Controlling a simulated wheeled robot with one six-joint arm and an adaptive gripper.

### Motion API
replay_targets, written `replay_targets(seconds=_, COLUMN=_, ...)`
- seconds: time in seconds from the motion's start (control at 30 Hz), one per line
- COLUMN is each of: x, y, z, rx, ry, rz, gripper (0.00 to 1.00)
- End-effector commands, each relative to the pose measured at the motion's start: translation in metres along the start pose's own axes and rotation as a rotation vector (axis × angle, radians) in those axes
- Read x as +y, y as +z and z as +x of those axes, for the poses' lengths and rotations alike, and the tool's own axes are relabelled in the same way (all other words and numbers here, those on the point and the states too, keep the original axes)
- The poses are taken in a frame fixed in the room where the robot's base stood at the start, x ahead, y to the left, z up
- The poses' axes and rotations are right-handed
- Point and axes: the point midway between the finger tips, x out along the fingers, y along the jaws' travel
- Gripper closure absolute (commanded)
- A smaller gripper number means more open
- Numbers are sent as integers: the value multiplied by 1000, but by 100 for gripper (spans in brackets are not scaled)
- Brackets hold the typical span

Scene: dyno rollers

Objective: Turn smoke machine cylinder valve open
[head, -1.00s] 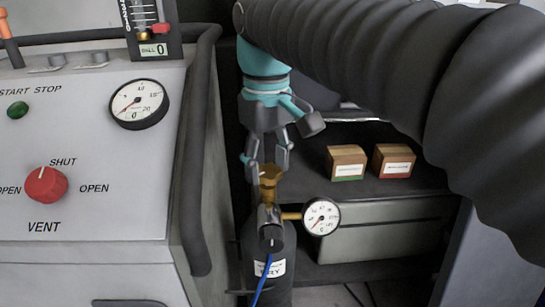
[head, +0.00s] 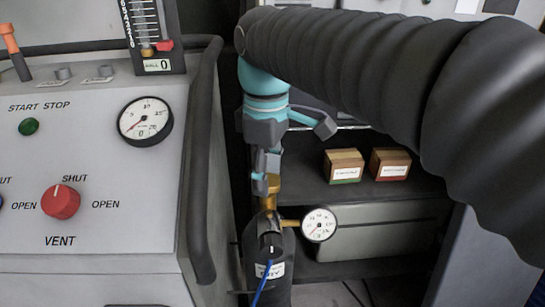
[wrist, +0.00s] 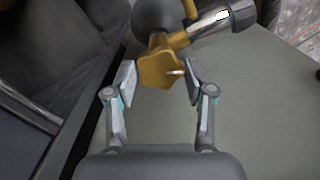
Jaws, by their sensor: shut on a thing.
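The dark smoke machine cylinder (head: 251,268) stands upright on the floor, with a white label on its front. Its brass valve knob (head: 272,193) sits at the top, and the lobed knob also shows in the wrist view (wrist: 158,72). My gripper (head: 267,182) reaches down from above and is shut on the knob, one fingertip on each side of it in the wrist view (wrist: 160,76). In the head view the fingers overlap and partly hide the knob. A round gauge (head: 319,225) is fixed to the valve's right side.
A grey control panel (head: 110,225) with a dark tubular rail (head: 197,170) stands close on the left. Two small boxes (head: 343,165) (head: 390,163) sit on a dark shelf to the right. A blue hose (head: 262,285) hangs from the valve's front.

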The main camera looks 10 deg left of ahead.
Motion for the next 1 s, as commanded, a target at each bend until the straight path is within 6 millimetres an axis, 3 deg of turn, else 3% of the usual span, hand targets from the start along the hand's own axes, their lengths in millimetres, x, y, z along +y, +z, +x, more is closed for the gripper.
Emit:
replay_targets(seconds=0.5, x=0, y=0, z=-1, rx=-1, ry=-1, rz=-366, gripper=81)
replay_targets(seconds=1.0, x=0, y=0, z=1, rx=-1, ry=0, rz=-450, gripper=81)
